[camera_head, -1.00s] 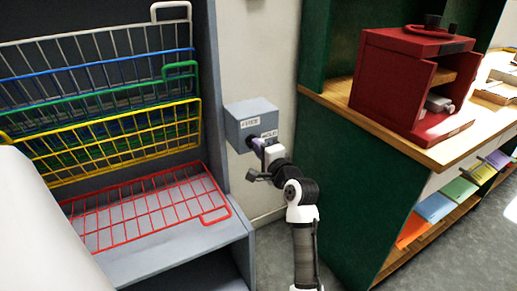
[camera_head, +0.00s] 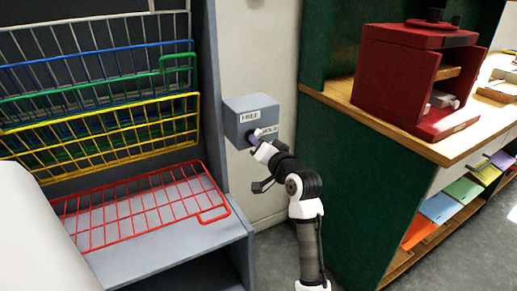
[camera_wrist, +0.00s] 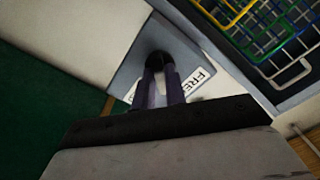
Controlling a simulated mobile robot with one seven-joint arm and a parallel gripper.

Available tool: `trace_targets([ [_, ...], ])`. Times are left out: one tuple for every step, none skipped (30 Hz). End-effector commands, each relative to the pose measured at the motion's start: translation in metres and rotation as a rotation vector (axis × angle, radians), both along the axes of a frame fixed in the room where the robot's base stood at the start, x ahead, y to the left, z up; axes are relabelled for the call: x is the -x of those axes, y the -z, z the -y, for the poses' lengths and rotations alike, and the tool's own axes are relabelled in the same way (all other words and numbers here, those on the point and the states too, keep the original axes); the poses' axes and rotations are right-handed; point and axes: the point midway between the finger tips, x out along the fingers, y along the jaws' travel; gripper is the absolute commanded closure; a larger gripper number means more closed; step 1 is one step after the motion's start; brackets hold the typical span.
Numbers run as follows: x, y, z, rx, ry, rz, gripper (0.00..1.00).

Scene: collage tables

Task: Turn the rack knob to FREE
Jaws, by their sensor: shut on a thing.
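The knob box (camera_head: 236,126) is a grey-blue box on the pale wall, with a FREE label (camera_head: 250,115) at the upper middle and a HOLD label (camera_head: 269,130) to the right. My gripper (camera_head: 256,139) is at the box's front face, shut on the knob, and covers most of it. In the wrist view the knob's dark round base (camera_wrist: 158,60) sits on the box face, with my two purplish fingers (camera_wrist: 161,86) on either side of its grip. The FREE label (camera_wrist: 199,78) is to the right there. Which label the knob points at is unclear.
Wire racks hang left of the box, including a yellow rack (camera_head: 103,143) and a lowered red rack (camera_head: 68,214). A green cabinet (camera_head: 350,180) stands close right of my arm. A red cabinet (camera_head: 395,75) stands on its wooden counter (camera_head: 340,95).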

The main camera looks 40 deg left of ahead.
Motion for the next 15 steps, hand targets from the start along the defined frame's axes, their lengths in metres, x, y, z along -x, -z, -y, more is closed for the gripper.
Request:
trace_targets([
  [0.0001, 0.0037, 0.0003, 0.018, -0.001, 0.042, 1.0],
  [0.0, 0.0035, 0.0003, 0.029, 0.0, 0.069, 1.0],
  [0.0, 0.0034, 0.0003, 0.043, 0.0, 0.104, 1.0],
  [0.0, 0.0036, 0.0002, 0.054, 0.0, 0.131, 1.0],
  [0.0001, 0.0038, 0.0002, 0.065, 0.0, 0.157, 1.0],
  [0.0003, 0.0039, 0.0, 0.08, -0.001, 0.192, 1.0],
  [0.0003, 0.0038, -0.0001, 0.091, -0.001, 0.218, 1.0],
  [0.0004, 0.0037, -0.0002, 0.102, -0.001, 0.245, 1.0],
  [0.0004, 0.0037, -0.0002, 0.116, -0.001, 0.279, 1.0],
  [0.0003, 0.0039, 0.0, 0.126, -0.001, 0.303, 1.0],
  [0.0001, 0.004, 0.0, 0.136, -0.001, 0.327, 1.0],
  [0.0001, 0.0038, 0.0002, 0.15, 0.0, 0.359, 1.0],
  [-0.0001, 0.0036, 0.0003, 0.16, 0.0, 0.383, 1.0],
  [-0.0001, 0.0035, 0.0004, 0.169, 0.0, 0.404, 1.0],
  [-0.0001, 0.0035, 0.0003, 0.181, 0.0, 0.434, 1.0],
])
